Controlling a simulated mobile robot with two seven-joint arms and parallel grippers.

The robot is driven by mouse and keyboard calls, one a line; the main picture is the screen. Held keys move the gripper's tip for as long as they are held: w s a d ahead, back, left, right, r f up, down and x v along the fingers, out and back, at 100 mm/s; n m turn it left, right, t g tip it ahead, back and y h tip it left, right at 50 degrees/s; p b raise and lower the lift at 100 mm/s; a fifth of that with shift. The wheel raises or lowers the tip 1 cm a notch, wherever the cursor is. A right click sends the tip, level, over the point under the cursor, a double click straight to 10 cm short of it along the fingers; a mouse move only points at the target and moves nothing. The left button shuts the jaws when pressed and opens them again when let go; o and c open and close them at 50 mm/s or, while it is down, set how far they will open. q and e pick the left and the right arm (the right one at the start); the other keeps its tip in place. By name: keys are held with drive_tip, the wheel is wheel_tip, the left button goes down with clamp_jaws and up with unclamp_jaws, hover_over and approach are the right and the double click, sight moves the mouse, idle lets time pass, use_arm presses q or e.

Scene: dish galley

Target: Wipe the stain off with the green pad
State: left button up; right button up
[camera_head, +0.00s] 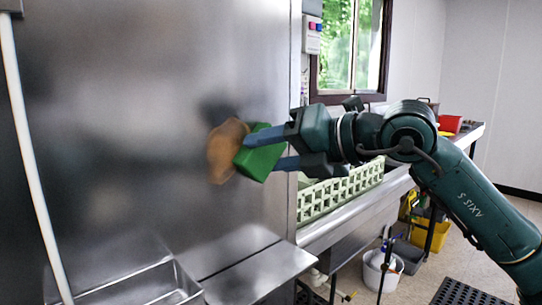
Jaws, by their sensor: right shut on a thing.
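A brown-orange stain (223,150) shows on the upright stainless steel panel (120,130) left of centre. My right gripper (268,153) reaches in from the right and is shut on the green pad (257,162). The pad is tilted and sits at the stain's right edge, overlapping part of it in the picture. I cannot tell whether the pad touches the steel. My left gripper is not in view.
A steel ledge (258,275) and a basin (140,290) lie below the panel. A pale green rack (340,191) stands on the counter behind my right arm. A white bucket (382,270) and a yellow bucket (430,235) are on the floor at right.

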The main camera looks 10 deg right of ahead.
drive_tip(key=shift+s+a+r+b, duration=0.1)
drive_tip(key=shift+s+a+b, duration=0.3)
drive_tip(key=shift+s+a, duration=0.4)
drive_tip(key=shift+s+a+b, duration=0.35)
drive_tip(key=shift+s+a, duration=0.15)
drive_tip(key=shift+a, duration=0.5)
drive_tip(key=shift+s+a+b, duration=0.45)
drive_tip(key=shift+s+a, duration=0.2)
drive_tip(key=shift+a, duration=0.25)
drive_tip(key=shift+s+a, duration=0.45)
drive_tip(key=shift+a, duration=0.2)
drive_tip(key=shift+r, duration=0.9)
drive_tip(key=shift+w+d+f, duration=0.1)
drive_tip(key=shift+w+d, duration=0.5)
drive_tip(key=shift+d, duration=0.3)
drive_tip(key=shift+w+d, duration=0.6)
drive_tip(key=shift+d, duration=0.25)
drive_tip(key=shift+w+d, duration=1.25)
drive_tip(key=shift+d, duration=0.3)
